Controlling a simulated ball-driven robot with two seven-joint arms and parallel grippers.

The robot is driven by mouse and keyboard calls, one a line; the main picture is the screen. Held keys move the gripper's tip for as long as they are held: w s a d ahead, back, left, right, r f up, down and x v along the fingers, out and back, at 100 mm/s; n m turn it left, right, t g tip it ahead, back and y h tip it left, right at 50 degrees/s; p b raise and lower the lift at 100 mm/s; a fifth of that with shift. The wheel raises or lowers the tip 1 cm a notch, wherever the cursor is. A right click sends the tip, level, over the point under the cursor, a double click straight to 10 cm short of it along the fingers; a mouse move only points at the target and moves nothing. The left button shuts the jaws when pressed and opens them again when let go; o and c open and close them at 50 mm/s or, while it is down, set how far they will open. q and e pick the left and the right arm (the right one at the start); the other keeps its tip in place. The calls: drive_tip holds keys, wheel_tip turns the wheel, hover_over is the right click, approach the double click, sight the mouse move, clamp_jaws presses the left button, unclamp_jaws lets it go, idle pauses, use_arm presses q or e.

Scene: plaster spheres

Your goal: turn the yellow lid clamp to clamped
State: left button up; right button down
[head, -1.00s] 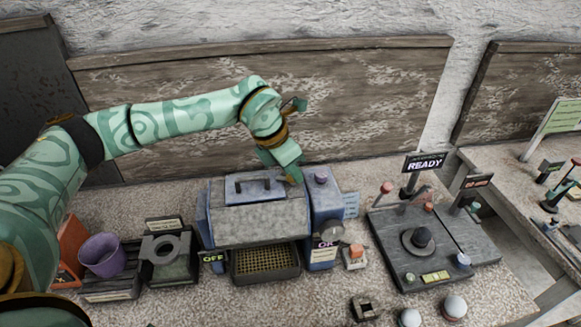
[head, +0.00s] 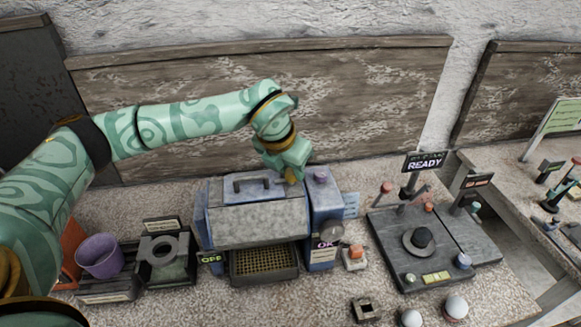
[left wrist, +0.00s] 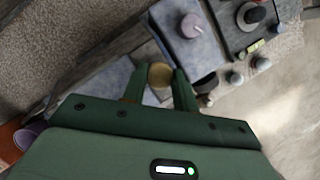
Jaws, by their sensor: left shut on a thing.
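The yellow lid clamp (left wrist: 160,75) shows in the left wrist view as a rounded yellow knob between my two fingers. In the head view it is mostly hidden behind my left gripper (head: 291,178), at the right end of the lid of a blue-grey box machine (head: 250,225). My left gripper points down from above and is shut on the clamp; its fingers also show in the left wrist view (left wrist: 160,85). Whether the clamp stands at clamped cannot be told. My right gripper is not in view.
A purple knob (head: 320,174) stands just right of the clamp on the machine's top. A lid handle (head: 252,182) is to the left. A purple cup (head: 100,256) stands far left, and a dark plate device with a READY sign (head: 424,163) stands right.

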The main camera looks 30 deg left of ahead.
use_arm(q)
drive_tip(key=o, duration=1)
drive_tip(key=shift+c, duration=0.2)
drive_tip(key=v, duration=1.6)
drive_tip(key=shift+s+r, duration=0.15)
drive_tip(key=shift+r, duration=0.05)
